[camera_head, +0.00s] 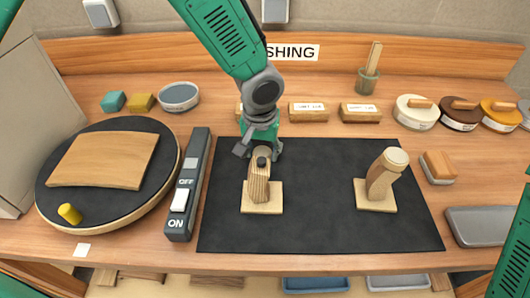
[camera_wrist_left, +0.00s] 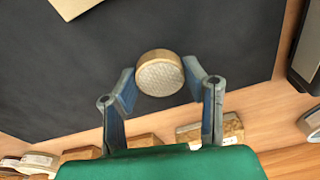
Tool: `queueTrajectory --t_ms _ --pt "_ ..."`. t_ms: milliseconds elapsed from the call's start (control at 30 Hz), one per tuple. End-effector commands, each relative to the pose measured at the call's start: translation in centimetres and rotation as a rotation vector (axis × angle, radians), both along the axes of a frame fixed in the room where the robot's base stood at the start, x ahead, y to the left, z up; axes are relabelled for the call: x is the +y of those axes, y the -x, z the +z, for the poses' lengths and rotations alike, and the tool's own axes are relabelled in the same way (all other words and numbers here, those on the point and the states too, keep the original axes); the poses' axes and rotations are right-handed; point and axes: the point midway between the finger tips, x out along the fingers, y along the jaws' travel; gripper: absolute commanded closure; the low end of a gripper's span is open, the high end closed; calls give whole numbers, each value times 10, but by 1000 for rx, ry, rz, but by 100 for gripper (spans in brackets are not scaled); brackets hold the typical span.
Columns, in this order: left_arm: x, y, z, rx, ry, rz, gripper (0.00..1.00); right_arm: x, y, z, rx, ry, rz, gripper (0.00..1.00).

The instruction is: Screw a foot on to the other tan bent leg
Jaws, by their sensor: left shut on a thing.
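A tan bent leg (camera_head: 258,188) stands on a square wooden base (camera_head: 275,197) at the left of the black mat, with a dark round spot at its top end. The other bent leg (camera_head: 378,181) stands at the right of the mat and bears a pale-topped foot (camera_head: 397,156). My left gripper (camera_head: 258,150) is just behind the top of the left leg. In the left wrist view its fingers are shut on a round wooden foot (camera_wrist_left: 160,73), whose textured pale pad faces the camera. The head view hardly shows this foot. My right gripper is out of view.
A grey switch box (camera_head: 188,185) and a round turntable (camera_head: 165,200) with a curved wooden panel stand left of the mat (camera_head: 320,215). Labelled blocks (camera_head: 308,112) line the back. A sanding block (camera_head: 438,167) and grey tray (camera_head: 485,225) lie right. The mat's middle is clear.

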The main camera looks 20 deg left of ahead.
Motion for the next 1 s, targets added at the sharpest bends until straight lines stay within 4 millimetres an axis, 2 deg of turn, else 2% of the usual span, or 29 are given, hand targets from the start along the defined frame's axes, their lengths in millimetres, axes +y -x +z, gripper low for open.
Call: queueTrajectory --t_ms 300,500,633,1000 --pt "-3 -1 63 -6 -1 0 77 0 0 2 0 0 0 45" --pt "-2 -2 89 -3 -1 0 77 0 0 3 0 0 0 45" --pt "-2 -1 95 -1 -1 0 77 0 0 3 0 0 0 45" --pt "-3 -1 96 -1 -2 -4 77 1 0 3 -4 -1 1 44"
